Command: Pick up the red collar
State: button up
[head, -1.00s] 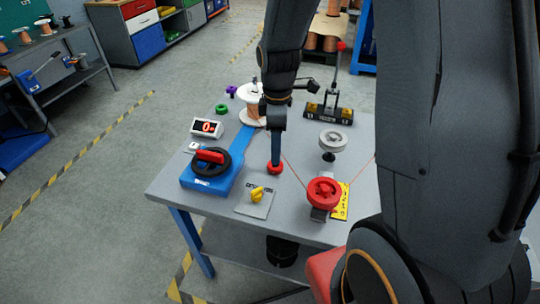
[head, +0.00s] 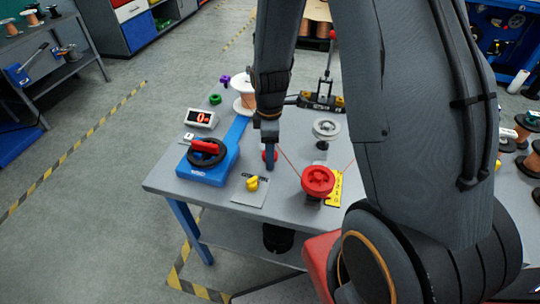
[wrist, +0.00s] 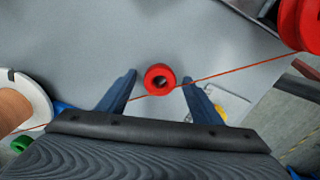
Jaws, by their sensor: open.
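The red collar (wrist: 153,75) is a small ring with a dark centre hole. In the wrist view it sits between my gripper's two blue fingertips (wrist: 159,78), with a gap on each side. My gripper (head: 270,165) is open and empty. In the head view its fingers partly cover the red collar (head: 263,155) on the grey bench (head: 225,215). I cannot tell the exact height of the fingertips against the collar.
A thin copper wire (wrist: 225,72) runs close by the collar. A large red pulley (head: 318,180) stands to the right, a yellow knob (head: 252,183) in front, and a blue base with a black wheel (head: 208,165) to the left. A copper spool (head: 243,92) and grey pulley (head: 326,129) are behind.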

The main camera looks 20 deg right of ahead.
jog(key=c, duration=1.2)
jog(key=shift+o, duration=0.2)
jog(key=shift+r, duration=0.1)
notch_tip(320, 180, up, 10)
jog(key=b, duration=0.1)
